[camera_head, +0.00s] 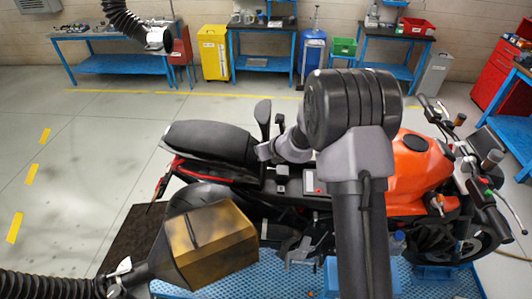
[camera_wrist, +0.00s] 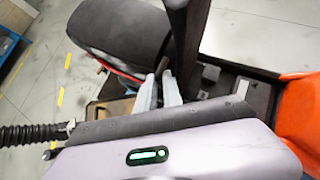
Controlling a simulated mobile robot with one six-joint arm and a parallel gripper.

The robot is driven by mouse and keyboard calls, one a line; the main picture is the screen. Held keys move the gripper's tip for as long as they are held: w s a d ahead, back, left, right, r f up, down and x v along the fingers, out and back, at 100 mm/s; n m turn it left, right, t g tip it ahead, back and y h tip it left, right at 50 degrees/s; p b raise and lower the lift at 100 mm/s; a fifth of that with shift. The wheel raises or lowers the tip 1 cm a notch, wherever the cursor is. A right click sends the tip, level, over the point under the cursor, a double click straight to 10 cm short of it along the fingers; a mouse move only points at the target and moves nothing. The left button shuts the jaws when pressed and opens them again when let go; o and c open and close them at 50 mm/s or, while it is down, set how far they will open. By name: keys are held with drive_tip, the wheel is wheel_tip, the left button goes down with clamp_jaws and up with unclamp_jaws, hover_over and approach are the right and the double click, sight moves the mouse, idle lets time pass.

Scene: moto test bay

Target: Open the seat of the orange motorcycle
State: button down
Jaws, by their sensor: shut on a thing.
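The orange motorcycle (camera_head: 418,166) stands side-on, its front wheel to the right. Its black seat cushion (camera_head: 208,140) is over the tail and also shows in the wrist view (camera_wrist: 118,35). A dark upright piece (camera_head: 262,112) rises at the cushion's front end; it is large in the wrist view (camera_wrist: 187,35). In front of it, the bay below seat level is uncovered, with a small red-and-white part (camera_head: 312,182) in it. My gripper (camera_wrist: 160,82) is shut at the cushion's front edge, beside the upright piece's foot. The exact contact is partly hidden.
A yellow-brown box-shaped head (camera_head: 212,243) on a black hose stands in front of the rear wheel. Another hose (camera_head: 122,18) hangs at the upper left. Blue workbenches (camera_head: 110,62) line the back wall. The floor at left is mostly free.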

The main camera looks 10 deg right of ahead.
drive_tip(key=shift+w+a+f+g+h, duration=0.1)
drive_tip(key=shift+w+a+g+h, duration=0.2)
drive_tip(key=shift+a, duration=0.6)
drive_tip(key=shift+w+a+g+h, duration=0.1)
drive_tip(key=shift+w+a+h, duration=0.25)
drive_tip(key=shift+a, duration=0.5)
drive_tip(key=c, duration=1.5)
unclamp_jaws()
drive_tip(key=p+v, duration=0.3)
drive_tip(key=v, duration=1.4)
drive_tip(key=shift+s, duration=0.25)
